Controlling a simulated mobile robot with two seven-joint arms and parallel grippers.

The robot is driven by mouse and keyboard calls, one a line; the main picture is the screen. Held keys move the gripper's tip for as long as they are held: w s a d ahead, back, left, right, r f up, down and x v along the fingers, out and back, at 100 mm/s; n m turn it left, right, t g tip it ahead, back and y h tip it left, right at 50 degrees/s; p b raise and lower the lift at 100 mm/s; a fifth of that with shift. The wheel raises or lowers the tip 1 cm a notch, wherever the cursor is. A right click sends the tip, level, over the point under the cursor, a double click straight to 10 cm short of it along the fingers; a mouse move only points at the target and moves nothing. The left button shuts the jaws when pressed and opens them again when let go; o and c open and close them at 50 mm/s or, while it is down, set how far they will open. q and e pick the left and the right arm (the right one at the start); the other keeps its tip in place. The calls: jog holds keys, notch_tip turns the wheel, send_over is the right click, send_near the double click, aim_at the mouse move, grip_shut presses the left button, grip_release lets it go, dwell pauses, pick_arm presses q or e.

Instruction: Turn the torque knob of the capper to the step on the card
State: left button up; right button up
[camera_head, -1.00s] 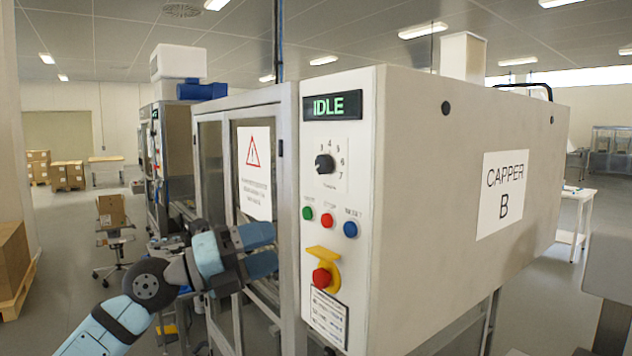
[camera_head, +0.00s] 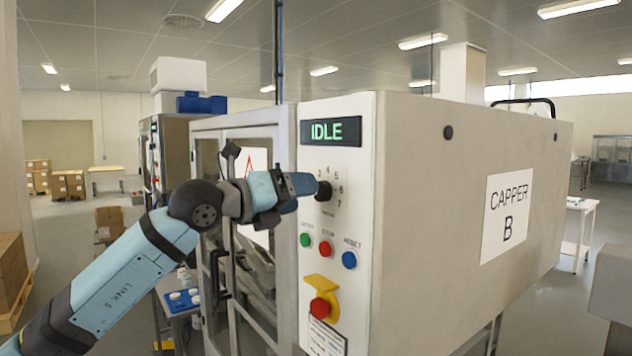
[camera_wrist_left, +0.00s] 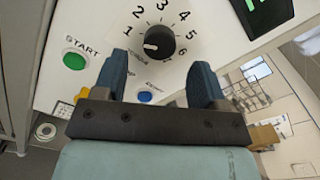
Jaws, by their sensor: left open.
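The capper (camera_head: 470,240) stands at the right with a white control panel. Its black torque knob (camera_head: 324,191) sits in a ring of printed numbers; it also shows in the left wrist view (camera_wrist_left: 160,40). There its white mark points left, near the 1; the exact step is hard to tell. My left gripper (camera_head: 310,185) is open at the knob. In the left wrist view its fingertips (camera_wrist_left: 160,68) lie either side and just below the knob, with no clear contact. A small printed plate (camera_head: 326,338) is low on the panel, unreadable; I cannot tell whether it is the card.
Below the knob are green (camera_head: 305,240), red (camera_head: 326,249) and blue (camera_head: 349,260) buttons. A red emergency stop (camera_head: 320,308) on a yellow mount juts out lower down. The display (camera_head: 332,131) reads IDLE. Glazed doors stand left of the panel, behind my arm.

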pick_arm(q)
jog(key=shift+p+x, duration=0.55)
jog(key=shift+x, duration=1.7)
jog(key=shift+c, duration=0.2)
jog(key=c, duration=0.9)
